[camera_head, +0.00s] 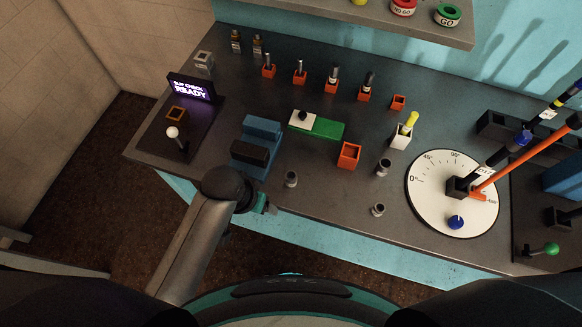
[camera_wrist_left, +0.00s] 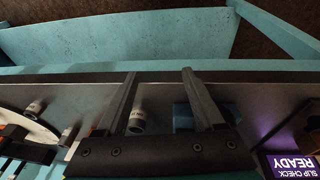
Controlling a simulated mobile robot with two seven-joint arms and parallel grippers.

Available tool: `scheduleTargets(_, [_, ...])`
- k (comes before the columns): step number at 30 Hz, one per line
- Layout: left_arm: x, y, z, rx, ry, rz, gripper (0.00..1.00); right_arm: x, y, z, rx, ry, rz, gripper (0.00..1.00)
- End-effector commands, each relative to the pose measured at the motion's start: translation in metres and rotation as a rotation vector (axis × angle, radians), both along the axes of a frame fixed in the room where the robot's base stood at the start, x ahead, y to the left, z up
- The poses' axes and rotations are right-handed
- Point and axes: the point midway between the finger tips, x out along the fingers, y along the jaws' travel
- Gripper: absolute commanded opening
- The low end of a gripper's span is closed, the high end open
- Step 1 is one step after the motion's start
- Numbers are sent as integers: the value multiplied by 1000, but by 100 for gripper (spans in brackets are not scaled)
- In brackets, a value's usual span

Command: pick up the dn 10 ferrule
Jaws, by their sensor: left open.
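Three small grey metal ferrules stand on the grey bench: one near the front edge (camera_head: 291,179), one further right (camera_head: 384,167), and one in front of that (camera_head: 378,210). No size marking is legible, so I cannot tell which is the DN 10. My left gripper (camera_head: 262,203) is at the bench's front edge, left of the nearest ferrule. In the left wrist view the gripper (camera_wrist_left: 160,74) is open and empty. A ferrule (camera_wrist_left: 137,121) shows between its fingers, nearer the left one, apart from them. My right gripper is not in view.
A blue block fixture (camera_head: 262,130) stands behind my left gripper. A green and white block (camera_head: 325,127), an orange open box (camera_head: 349,155) and several orange holders stand further back. A white dial (camera_head: 430,205) with an orange lever (camera_head: 520,158) is right. The lit screen (camera_head: 190,88) is left.

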Motion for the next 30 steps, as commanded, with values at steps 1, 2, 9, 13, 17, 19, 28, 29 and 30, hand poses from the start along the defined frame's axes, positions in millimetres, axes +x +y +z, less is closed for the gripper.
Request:
scheduleTargets(1, [3,-3,23,-6,-7,-9,70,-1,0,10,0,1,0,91])
scheduleTargets(2, [4,-5,34,-10,-9,-16,70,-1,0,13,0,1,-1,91])
scheduleTargets(9, [28,-45,86,-24,23,-137,70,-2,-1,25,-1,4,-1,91])
scheduleTargets(13, [43,-64,110,1,52,-219,70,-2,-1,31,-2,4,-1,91])
scheduleTargets(17, [56,-76,137,60,83,-307,70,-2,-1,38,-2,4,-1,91])
scheduleTargets(19, [61,-79,150,98,100,-344,70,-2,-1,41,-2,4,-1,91])
scheduleTargets(28, [72,-78,172,198,138,-410,70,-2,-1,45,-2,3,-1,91])
scheduleTargets(29, [72,-78,170,201,139,-411,70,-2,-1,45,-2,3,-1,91])
scheduleTargets(30, [72,-78,165,201,141,-412,70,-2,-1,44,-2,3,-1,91])
